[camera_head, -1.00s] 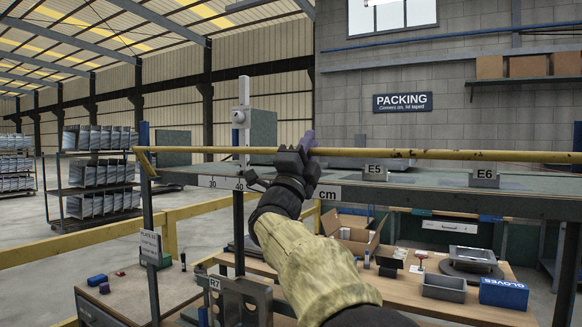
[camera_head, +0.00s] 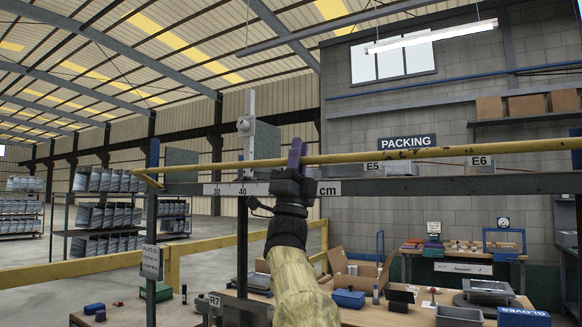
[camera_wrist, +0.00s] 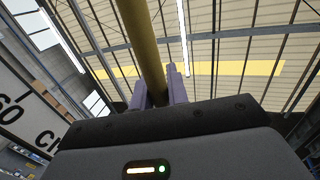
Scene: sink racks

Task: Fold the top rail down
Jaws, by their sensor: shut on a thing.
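The top rail (camera_head: 390,156) is a long yellow bar running across the head view, just above the front edge of the grey rack shelf (camera_head: 430,186). A short yellow arm at its left end joins it to the rack. My gripper (camera_head: 296,153) is shut on the rail from below, its purple fingers pointing up on either side of it. In the wrist view the rail (camera_wrist: 145,45) passes between the two purple fingers (camera_wrist: 160,93). The rail's far right end is outside the head view.
A white post (camera_head: 249,110) with a knob stands behind the rail, left of my gripper. Tags E5 (camera_head: 373,168) and E6 (camera_head: 479,161) sit on the shelf. Below are a workbench with an open carton (camera_head: 350,268), a blue gloves box (camera_head: 523,316) and trays. A yellow guard rail (camera_head: 70,272) is at left.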

